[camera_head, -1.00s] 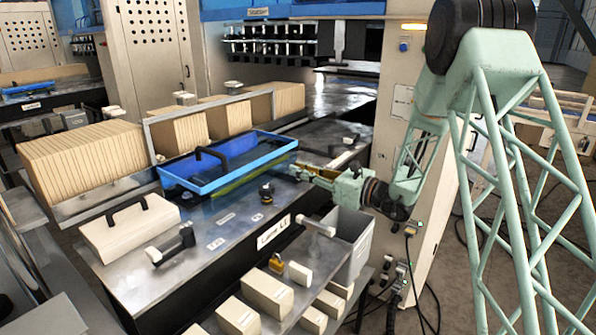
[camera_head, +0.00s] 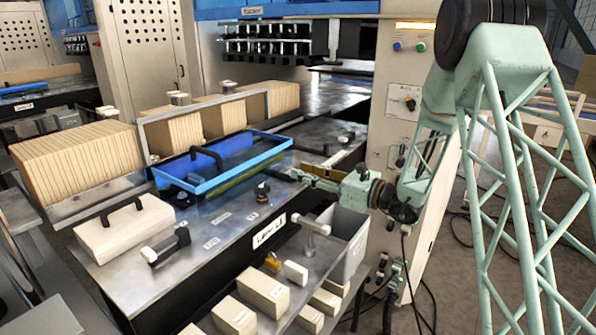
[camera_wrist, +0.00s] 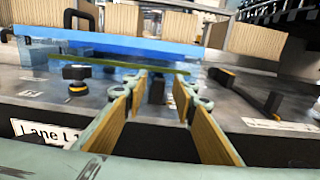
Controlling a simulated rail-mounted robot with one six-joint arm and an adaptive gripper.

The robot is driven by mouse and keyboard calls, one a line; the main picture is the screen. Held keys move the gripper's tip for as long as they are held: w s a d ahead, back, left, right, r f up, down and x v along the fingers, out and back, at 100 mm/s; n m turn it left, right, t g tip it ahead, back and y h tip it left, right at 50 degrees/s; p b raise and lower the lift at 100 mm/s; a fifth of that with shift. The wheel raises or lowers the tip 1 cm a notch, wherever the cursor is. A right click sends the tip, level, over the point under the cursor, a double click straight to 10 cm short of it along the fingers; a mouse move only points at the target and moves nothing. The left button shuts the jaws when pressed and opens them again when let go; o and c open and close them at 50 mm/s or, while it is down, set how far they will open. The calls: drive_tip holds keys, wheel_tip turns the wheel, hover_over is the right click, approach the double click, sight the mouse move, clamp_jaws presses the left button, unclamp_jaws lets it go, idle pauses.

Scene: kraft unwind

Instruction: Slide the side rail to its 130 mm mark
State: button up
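My gripper (camera_head: 298,176) reaches in from the right, low over the metal lane table, near the right front corner of the blue tray-like frame (camera_head: 212,182). In the wrist view its two tan-padded fingers (camera_wrist: 160,80) stand apart. A small dark post or block (camera_wrist: 157,92) shows between and beyond the fingertips; I cannot tell whether they touch it. A yellow-green strip (camera_wrist: 108,68) runs below the blue frame and may be the side rail; I cannot be sure. A black knob (camera_head: 262,190) stands left of the gripper. No 130 mm mark is legible.
A beige block with a black handle (camera_head: 125,228) and a clamp-like part (camera_head: 166,246) lie on the table at left. A grey bin (camera_head: 343,235) stands below my gripper. A dark bar (camera_wrist: 262,98) lies right of the fingers. Cardboard stacks (camera_head: 80,160) stand behind.

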drive_tip(key=v, duration=0.8)
drive_tip(key=shift+s+d, duration=0.2)
drive_tip(key=shift+d, duration=0.15)
drive_tip(key=s+a+r+n+g, duration=0.3)
drive_tip(key=s+a+r+n, duration=0.1)
drive_tip(key=s, duration=0.4)
drive_tip(key=s+a+r+n+g, duration=0.3)
drive_tip(key=s+r, duration=0.1)
drive_tip(key=s, duration=0.3)
drive_tip(key=s+r+n+g+h, duration=0.2)
drive_tip(key=s+n, duration=0.1)
drive_tip(key=s, duration=0.6)
drive_tip(key=s+r+n+g+h, duration=0.1)
drive_tip(key=s+n+g, duration=0.15)
drive_tip(key=s, duration=0.65)
drive_tip(key=s+d+n+h, duration=0.3)
drive_tip(key=s+d, duration=0.1)
drive_tip(key=s, duration=0.4)
drive_tip(key=s+d+n+h, duration=0.3)
drive_tip(key=s+n, duration=0.1)
drive_tip(key=s, duration=0.4)
drive_tip(key=s+d+n+t+h, duration=0.2)
drive_tip(key=s+d+h, duration=0.1)
drive_tip(key=d, duration=0.4)
drive_tip(key=s+d+r+n+t+h, duration=0.1)
drive_tip(key=s+d+n+t+h, duration=0.1)
drive_tip(key=d, duration=0.5)
drive_tip(key=shift+s+d+r+n+t+h, duration=0.2)
drive_tip(key=shift+s+n+t+h, duration=0.25)
drive_tip(key=shift+s, duration=0.9)
